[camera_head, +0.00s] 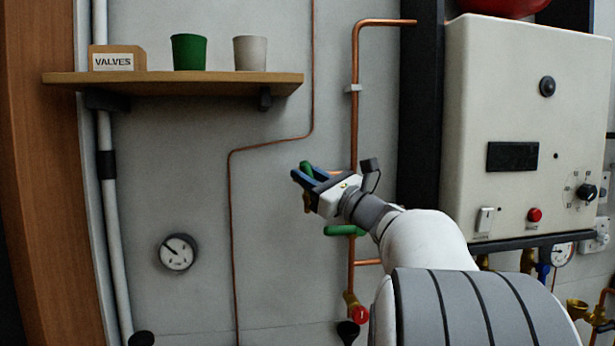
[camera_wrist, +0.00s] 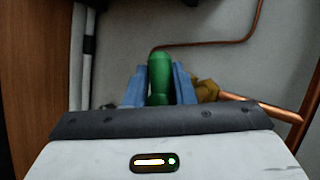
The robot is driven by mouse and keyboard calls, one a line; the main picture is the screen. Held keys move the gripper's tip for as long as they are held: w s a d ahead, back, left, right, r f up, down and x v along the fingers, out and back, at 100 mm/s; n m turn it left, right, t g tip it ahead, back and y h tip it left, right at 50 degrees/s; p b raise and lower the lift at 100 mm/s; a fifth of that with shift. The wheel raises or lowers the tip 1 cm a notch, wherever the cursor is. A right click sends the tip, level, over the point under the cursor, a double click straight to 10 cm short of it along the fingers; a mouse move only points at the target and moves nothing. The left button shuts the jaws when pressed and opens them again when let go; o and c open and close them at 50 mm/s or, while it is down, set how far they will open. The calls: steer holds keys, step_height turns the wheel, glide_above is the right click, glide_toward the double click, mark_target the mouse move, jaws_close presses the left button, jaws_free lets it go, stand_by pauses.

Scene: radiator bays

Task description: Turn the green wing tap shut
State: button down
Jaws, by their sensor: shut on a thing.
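The green wing tap (camera_head: 306,168) shows beside my gripper (camera_head: 300,176) in the head view, with a second green part (camera_head: 343,230) just below my wrist. In the wrist view the green wing (camera_wrist: 160,75) stands upright between the two blue fingers of my gripper (camera_wrist: 160,88), which is shut on it. A brass valve body (camera_wrist: 206,91) shows to the right of the fingers, joined to a copper pipe. In the head view my gripper and wrist hide most of the tap's body, so I cannot tell the full angle of the wing.
A wooden shelf (camera_head: 200,84) above holds a VALVES box (camera_head: 117,59), a green cup (camera_head: 189,52) and a grey cup (camera_head: 250,53). A cream boiler (camera_head: 530,120) stands at right. A gauge (camera_head: 178,253) is on the wall. A red-handled valve (camera_head: 359,314) sits below.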

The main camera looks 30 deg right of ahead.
steer(key=shift+f+n+g, duration=0.25)
steer(key=shift+n+g, duration=0.05)
steer(key=shift+g, duration=0.1)
steer(key=n+g, duration=0.2)
steer(key=shift+w+a+f+n, duration=0.1)
steer(key=shift+w+a+n, duration=0.05)
steer(key=shift+n, duration=0.15)
steer(key=n+g, duration=0.1)
steer(key=n+g+h+p, duration=0.1)
steer(key=shift+a+f+n+g+p, duration=0.15)
steer(key=shift+a+n+g+p, duration=0.15)
steer(key=shift+n, duration=0.1)
steer(key=shift+a+f+n+g+h+p, duration=0.1)
steer(key=shift+f+n+g+h+p, duration=0.2)
steer(key=shift+n+g+h+p, duration=0.65)
steer(key=shift+a+f+n+g+h+p, duration=0.1)
steer(key=shift+f+n+g+h+p, duration=0.2)
steer(key=shift+n+g+h+p, duration=0.6)
steer(key=shift+n, duration=0.25)
steer(key=c, duration=1.4)
jaws_free()
steer(key=shift+w+d, duration=0.1)
steer(key=shift+d, duration=0.05)
steer(key=shift+o, duration=1)
